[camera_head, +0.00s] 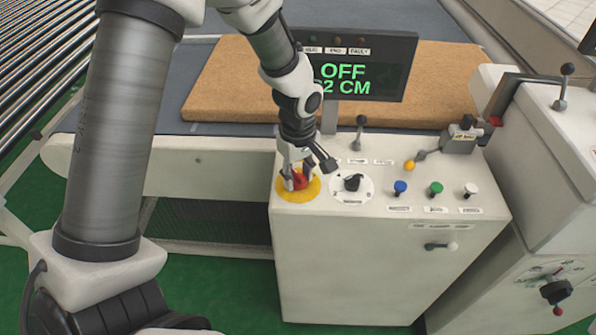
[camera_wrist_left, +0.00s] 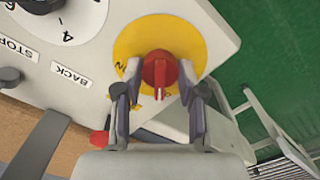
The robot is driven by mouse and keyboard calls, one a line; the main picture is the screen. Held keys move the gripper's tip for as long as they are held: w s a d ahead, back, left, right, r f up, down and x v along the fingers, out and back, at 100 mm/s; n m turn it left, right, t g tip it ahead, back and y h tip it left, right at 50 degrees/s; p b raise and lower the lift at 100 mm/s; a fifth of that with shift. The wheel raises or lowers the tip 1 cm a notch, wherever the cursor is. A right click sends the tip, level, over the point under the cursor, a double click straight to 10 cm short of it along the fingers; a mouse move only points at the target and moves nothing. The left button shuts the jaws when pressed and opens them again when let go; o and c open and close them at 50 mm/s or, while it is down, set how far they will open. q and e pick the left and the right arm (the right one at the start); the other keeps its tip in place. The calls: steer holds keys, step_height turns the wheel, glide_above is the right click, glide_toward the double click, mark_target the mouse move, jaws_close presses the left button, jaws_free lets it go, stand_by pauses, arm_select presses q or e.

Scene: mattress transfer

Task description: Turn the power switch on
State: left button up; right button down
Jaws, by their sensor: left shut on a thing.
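The red power switch (camera_head: 297,180) sits on a round yellow plate (camera_head: 309,190) at the left front corner of the white control panel. In the left wrist view the red switch (camera_wrist_left: 160,72) shows between the two fingers, on the yellow plate (camera_wrist_left: 187,36). My left gripper (camera_head: 298,178) reaches down from above with its fingers on both sides of the switch, shut on it. The same gripper shows in the left wrist view (camera_wrist_left: 160,88). The display (camera_head: 358,68) reads OFF in green. My right gripper is not in view.
A black rotary knob (camera_head: 352,183) stands close to the right of the switch. Blue (camera_head: 400,187), green (camera_head: 436,188) and white (camera_head: 470,190) buttons line the panel. A brown mattress (camera_head: 230,85) lies beyond the panel.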

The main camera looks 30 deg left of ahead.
arm_select(q)
steer(key=m+p, duration=0.2)
steer(key=m, duration=0.1)
steer(key=shift+s, duration=0.1)
steer(key=m+p, duration=0.2)
steer(key=m, duration=0.3)
steer(key=m+p, duration=0.3)
steer(key=m, duration=0.2)
steer(key=shift+f+m+p, duration=0.1)
steer(key=shift+m+p, duration=0.9)
steer(key=shift+m, duration=0.6)
steer(key=o, duration=1.1)
steer(key=shift+c, duration=0.2)
steer(key=shift+o, duration=0.3)
